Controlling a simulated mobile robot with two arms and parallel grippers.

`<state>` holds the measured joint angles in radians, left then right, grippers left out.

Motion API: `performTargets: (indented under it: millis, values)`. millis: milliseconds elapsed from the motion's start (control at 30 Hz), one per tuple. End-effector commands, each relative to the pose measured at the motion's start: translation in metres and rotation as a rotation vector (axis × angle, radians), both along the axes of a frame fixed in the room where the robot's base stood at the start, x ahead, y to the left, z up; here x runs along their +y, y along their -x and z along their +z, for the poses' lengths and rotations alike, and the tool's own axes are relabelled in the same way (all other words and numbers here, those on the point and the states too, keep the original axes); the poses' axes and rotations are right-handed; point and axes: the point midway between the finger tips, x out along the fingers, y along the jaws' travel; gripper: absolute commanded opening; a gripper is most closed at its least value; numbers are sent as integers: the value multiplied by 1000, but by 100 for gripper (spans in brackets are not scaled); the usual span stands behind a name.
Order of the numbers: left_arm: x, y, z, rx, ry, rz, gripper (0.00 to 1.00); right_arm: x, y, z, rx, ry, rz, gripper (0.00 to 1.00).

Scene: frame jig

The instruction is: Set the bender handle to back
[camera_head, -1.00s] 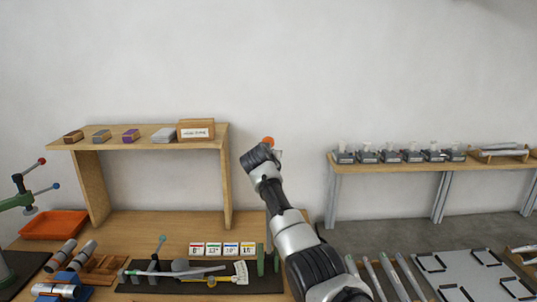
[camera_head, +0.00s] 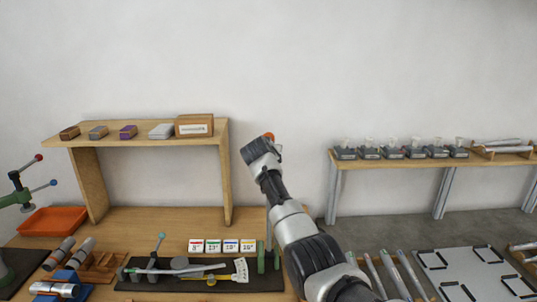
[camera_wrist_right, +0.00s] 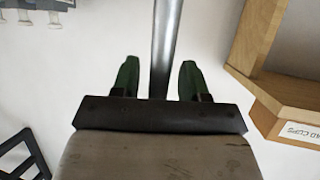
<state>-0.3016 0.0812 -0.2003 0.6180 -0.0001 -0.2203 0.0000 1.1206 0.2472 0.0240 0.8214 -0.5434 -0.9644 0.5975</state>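The bender stands on a dark base plate (camera_head: 268,282) on the wooden bench, with green posts (camera_head: 261,258) at its right end. An orange-red knob (camera_head: 269,135) shows high above these posts, right beside my right gripper (camera_head: 256,148). It seems to top the upright bender handle, which my arm mostly hides. In the right wrist view a grey rod (camera_wrist_right: 166,45) passes between the two green fingers of my right gripper (camera_wrist_right: 158,80). Gaps show on both sides of the rod, so the gripper is open; I cannot tell the depth. My left gripper is out of view.
A wooden shelf (camera_head: 150,143) with small boxes stands behind the bench, left of my right arm. An orange tray (camera_head: 52,221) sits at left. A second shelf (camera_head: 400,162) stands at right.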

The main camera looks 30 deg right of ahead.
Motion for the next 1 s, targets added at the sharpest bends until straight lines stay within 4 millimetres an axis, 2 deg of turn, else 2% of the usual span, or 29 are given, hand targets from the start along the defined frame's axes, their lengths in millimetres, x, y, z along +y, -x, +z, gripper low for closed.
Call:
performTargets:
  millis: [333, 800, 1000]
  values:
    - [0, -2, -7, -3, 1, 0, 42, 10, 8, 3, -2, 0, 1, 44]
    - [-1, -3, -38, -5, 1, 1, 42, 57, 58, 32, -1, -1, 1, 44]
    - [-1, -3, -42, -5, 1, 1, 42, 66, 68, 40, 1, -1, 0, 44]
